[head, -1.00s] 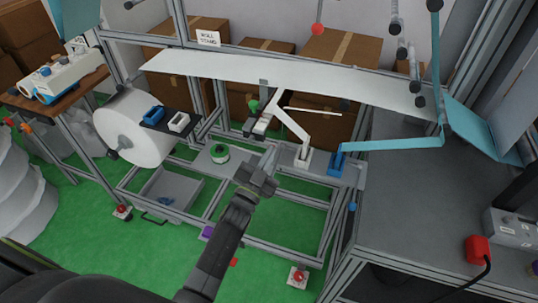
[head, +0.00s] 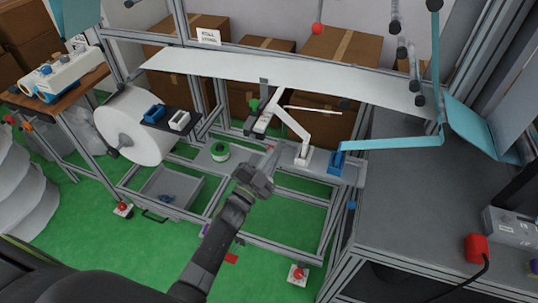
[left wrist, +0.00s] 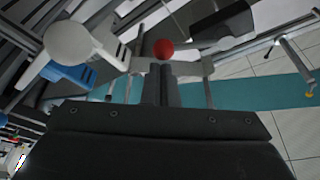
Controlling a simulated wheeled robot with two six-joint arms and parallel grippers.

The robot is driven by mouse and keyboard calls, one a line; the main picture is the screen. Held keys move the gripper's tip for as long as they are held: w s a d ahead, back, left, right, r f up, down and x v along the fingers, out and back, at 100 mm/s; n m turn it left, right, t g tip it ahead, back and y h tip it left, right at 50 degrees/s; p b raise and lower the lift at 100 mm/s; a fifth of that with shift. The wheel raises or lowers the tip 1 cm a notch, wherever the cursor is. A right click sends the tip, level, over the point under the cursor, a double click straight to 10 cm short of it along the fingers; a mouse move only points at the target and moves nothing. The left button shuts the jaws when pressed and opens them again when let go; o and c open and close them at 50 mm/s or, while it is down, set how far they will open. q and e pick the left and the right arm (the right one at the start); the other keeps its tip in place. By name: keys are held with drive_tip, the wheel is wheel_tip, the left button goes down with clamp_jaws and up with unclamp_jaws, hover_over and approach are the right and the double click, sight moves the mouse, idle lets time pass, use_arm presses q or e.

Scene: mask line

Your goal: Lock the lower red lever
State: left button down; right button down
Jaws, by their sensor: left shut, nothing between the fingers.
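My left gripper (head: 268,158) reaches from the bottom middle of the head view toward the lower frame of the machine. Its fingers are shut and empty. In the left wrist view my shut fingers (left wrist: 161,85) point at a round red knob (left wrist: 163,48), which appears just beyond their tips. I cannot tell whether they touch. In the head view a small reddish spot shows at the fingertips, too small to make out a lever. Another red ball (head: 317,28) hangs high at the back, well away from the gripper. My right gripper is not in view.
A white roll (head: 138,127) stands at left. A white arm (head: 292,122) and a blue block (head: 336,163) sit right of the gripper, near the teal strip (head: 395,144). A grey tray (head: 172,188) lies low at left. Frame bars surround the gripper.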

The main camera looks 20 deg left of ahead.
use_arm(q)
drive_tip(key=a+f+m+g+h+p, duration=0.1)
drive_tip(key=a+f+m+g+p, duration=0.1)
drive_tip(key=m, duration=0.9)
wheel_tip(320, 180, down, 3)
drive_tip(key=shift+a+r+m+g+p, duration=0.2)
drive_tip(key=shift+a+m+g+p, duration=0.2)
drive_tip(key=shift+a+g, duration=0.6)
drive_tip(key=shift+w, duration=0.1)
